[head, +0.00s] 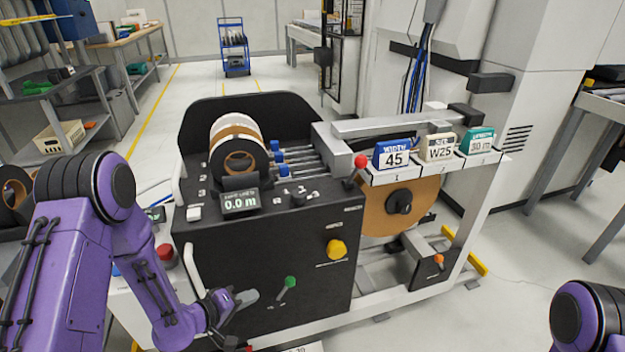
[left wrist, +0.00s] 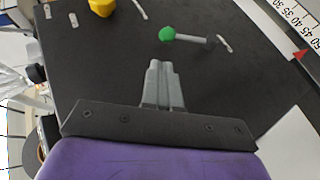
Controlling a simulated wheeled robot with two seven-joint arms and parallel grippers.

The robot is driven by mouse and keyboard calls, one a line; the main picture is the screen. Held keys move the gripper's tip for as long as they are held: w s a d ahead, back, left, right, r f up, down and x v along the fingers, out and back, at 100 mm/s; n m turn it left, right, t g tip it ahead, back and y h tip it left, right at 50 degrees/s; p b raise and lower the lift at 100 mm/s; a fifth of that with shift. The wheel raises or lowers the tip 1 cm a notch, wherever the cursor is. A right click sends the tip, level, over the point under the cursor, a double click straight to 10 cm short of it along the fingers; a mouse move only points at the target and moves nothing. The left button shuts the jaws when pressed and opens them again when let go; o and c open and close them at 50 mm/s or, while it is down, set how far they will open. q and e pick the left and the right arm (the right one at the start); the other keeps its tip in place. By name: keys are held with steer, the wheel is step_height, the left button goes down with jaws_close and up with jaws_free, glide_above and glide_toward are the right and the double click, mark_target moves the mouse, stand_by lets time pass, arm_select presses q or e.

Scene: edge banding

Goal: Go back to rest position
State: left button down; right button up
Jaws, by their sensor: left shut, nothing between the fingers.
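My left gripper (head: 246,298) is shut and empty in front of the machine's dark front panel, left of the green-knobbed lever (head: 289,283). In the left wrist view its closed grey fingers (left wrist: 161,84) point at the panel, with the green knob (left wrist: 167,34) just beyond the tips. I cannot tell if the fingertips touch the panel. My right gripper is out of view; only a purple and black part of my right arm shows at the lower right of the head view.
The edge banding machine (head: 262,238) fills the middle, with a yellow knob (head: 336,249), a red-knobbed lever (head: 361,161) and a brown roll (head: 385,215). A red button (head: 165,252) is beside my left arm. A blue cart (head: 233,48) stands at the back.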

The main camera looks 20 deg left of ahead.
arm_select(q)
steer(key=s+f+m+g+y+p, duration=0.1)
steer(key=s+f+g+y, duration=0.3)
steer(key=s, duration=0.8)
steer(key=s+a+f+m+g+y+p, duration=0.1)
steer(key=s+f+m+g+y+p, duration=0.1)
steer(key=s, duration=1)
step_height(320, 180, down, 2)
steer(key=shift+f+g+y+p, duration=0.1)
steer(key=shift+g+y+p, duration=0.55)
steer(key=shift+g+y, duration=0.45)
